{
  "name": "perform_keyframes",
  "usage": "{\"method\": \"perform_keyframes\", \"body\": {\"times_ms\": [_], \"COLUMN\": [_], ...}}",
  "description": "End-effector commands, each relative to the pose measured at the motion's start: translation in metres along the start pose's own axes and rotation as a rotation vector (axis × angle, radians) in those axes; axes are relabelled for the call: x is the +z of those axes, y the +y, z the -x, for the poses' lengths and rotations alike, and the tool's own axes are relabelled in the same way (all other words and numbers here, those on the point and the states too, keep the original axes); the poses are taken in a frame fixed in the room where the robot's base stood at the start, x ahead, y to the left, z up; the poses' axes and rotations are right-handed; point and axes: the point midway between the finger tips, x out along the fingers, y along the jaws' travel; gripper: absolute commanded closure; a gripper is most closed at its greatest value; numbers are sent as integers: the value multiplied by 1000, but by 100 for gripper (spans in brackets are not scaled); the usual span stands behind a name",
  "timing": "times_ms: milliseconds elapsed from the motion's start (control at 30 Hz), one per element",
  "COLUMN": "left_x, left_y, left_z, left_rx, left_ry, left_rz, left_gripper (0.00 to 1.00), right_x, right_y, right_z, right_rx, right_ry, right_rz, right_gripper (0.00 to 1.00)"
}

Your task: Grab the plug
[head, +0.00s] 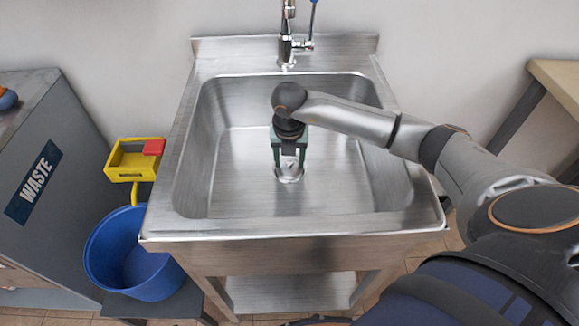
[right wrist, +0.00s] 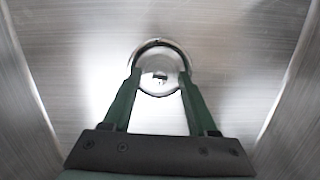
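The plug (head: 289,175) is a round, shiny metal piece at the drain in the sink floor. In the right wrist view the plug (right wrist: 160,85) shows as a bright disc with a small dark mark in its middle. My right gripper (head: 289,163) points down into the sink directly over the plug. Its two green fingers stand apart, with their tips at the left and right sides of the disc in the right wrist view. I cannot tell whether the tips touch it. My left gripper is not in view.
The steel sink (head: 215,224) has raised walls around my right gripper, and a tap (head: 287,45) stands at its back. A blue bucket (head: 135,262), a yellow mop wringer (head: 118,172) and a grey waste bin (head: 60,170) are at the left. A table (head: 556,85) is at the right.

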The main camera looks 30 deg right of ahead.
Motion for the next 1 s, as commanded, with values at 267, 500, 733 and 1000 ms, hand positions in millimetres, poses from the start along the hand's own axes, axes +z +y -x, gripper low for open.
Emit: {"method": "perform_keyframes", "body": {"times_ms": [267,500,733,1000], "left_x": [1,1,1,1], "left_y": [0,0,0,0], "left_z": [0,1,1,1], "left_rx": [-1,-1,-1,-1], "left_ry": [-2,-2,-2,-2], "left_rz": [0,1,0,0], "left_gripper": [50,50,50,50], "right_x": [0,0,0,0], "right_y": [0,0,0,0], "right_z": [0,0,1,1], "right_rx": [0,0,0,1], "right_ry": [0,0,0,-1], "right_rz": [0,0,0,0], "right_gripper": [74,100,100,100]}}
